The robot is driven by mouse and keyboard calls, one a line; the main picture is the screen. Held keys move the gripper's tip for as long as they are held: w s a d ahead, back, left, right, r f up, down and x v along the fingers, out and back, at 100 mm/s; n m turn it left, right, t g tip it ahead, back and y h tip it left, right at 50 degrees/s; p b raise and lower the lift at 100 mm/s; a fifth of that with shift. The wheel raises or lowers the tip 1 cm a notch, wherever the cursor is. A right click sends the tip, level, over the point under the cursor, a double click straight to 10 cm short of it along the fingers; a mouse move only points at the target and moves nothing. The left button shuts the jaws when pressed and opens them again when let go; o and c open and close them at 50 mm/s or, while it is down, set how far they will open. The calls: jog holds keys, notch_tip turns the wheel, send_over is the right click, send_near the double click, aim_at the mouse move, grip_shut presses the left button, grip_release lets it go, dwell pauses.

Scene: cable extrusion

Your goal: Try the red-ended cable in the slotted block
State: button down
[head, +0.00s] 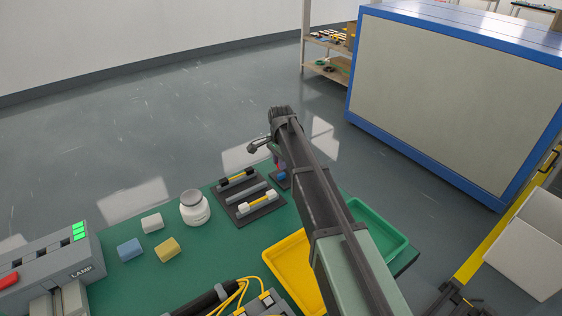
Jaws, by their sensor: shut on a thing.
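My gripper (276,152) is mostly hidden behind my arm, above the far edge of the green table. A small reddish piece (277,160) shows at it, which looks like the red end of the cable. The rest of that cable is hidden. A small dark block with a blue part (282,175) lies just below, partly covered by my arm. A grey block labelled LAMP (60,270) stands at the left front, with dark slots, lit green squares and a red part at the left picture edge. My gripper is far from it.
A dark rack (238,215) holds a black-ended and a white-ended yellow cable. A white jar (194,207) and white, blue and yellow blocks (167,249) stand left of it. Yellow (284,256) and green (376,222) trays flank my arm. Yellow wires (240,290) lie in front.

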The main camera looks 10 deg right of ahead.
jog(key=shift+f+b, duration=1.35)
jog(key=shift+f, duration=0.05)
dwell(0.8)
jog(key=c, duration=0.9)
grip_release()
jog(key=shift+r, duration=0.15)
notch_tip(320, 180, up, 11)
jog(key=p, duration=1.1)
jog(key=shift+f, duration=0.25)
